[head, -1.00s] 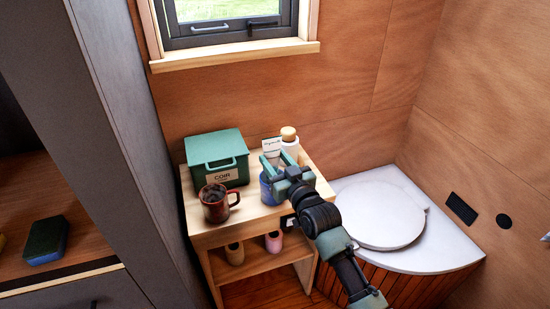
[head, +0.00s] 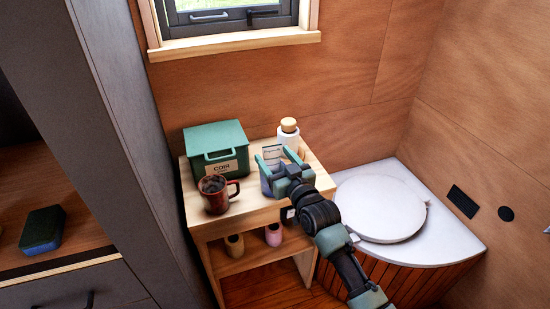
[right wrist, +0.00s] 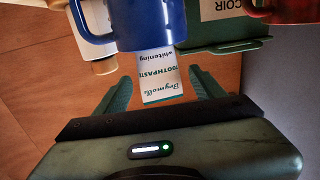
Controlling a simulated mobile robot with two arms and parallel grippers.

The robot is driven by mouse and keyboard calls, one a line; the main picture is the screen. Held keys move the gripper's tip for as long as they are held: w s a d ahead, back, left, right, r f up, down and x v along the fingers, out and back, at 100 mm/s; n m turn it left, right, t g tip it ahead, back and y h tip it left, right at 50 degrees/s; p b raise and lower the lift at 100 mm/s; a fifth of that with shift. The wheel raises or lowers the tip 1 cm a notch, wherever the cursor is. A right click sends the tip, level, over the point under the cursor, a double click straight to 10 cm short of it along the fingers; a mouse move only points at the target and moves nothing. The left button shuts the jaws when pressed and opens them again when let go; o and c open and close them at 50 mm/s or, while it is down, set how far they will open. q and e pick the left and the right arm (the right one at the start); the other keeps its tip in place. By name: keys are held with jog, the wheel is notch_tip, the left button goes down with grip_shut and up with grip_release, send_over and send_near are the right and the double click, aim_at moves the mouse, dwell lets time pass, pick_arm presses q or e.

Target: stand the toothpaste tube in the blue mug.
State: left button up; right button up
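The toothpaste tube (head: 272,153) is a pale, flat tube with a printed label. In the right wrist view, the tube (right wrist: 160,78) shows upside down, and its hidden end is inside the blue mug (right wrist: 145,25). The blue mug (head: 265,185) stands on the wooden stand, mostly hidden behind my right gripper in the head view. My right gripper (head: 275,155) is open around the exposed part of the tube. In the right wrist view, my right gripper (right wrist: 163,88) shows a gap between each finger and the tube. My left gripper is out of view.
A brown mug (head: 214,196) and a green box (head: 200,143) stand left of the blue mug on the wooden stand (head: 245,212). A white bottle (head: 287,138) is close behind the gripper. The white toilet lid (head: 380,208) is at right.

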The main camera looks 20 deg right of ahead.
jog(key=s+d, duration=0.1)
jog(key=s, duration=0.6)
jog(key=shift+s+b, duration=0.35)
jog(key=shift+b, duration=0.1)
dwell(0.4)
jog(key=s+f+g+h, duration=0.1)
jog(key=s+f+g, duration=0.1)
jog(key=f, duration=1)
jog(key=s+f+g, duration=0.2)
jog(key=f+g, duration=0.1)
jog(key=f, duration=0.8)
jog(key=s+d+f+g, duration=0.1)
jog(key=s+f+g, duration=0.1)
jog(key=s+f, duration=0.45)
jog(key=s+f+g, duration=0.2)
jog(key=s+f, duration=0.2)
jog(key=f, duration=0.6)
jog(key=s+f+g, duration=0.2)
jog(key=s+f, duration=0.4)
jog(key=s, duration=0.6)
jog(key=s+d+f+g+h, duration=0.1)
jog(key=s+f+g, duration=0.2)
jog(key=s+f, duration=0.4)
jog(key=s+f+g, duration=0.2)
jog(key=s+f, duration=0.4)
jog(key=s, duration=1.1)
jog(key=shift+s+d+f+n+g+h, duration=0.2)
jog(key=shift+s+f+n+g+h, duration=0.1)
jog(key=shift+s+f+n+g, duration=0.1)
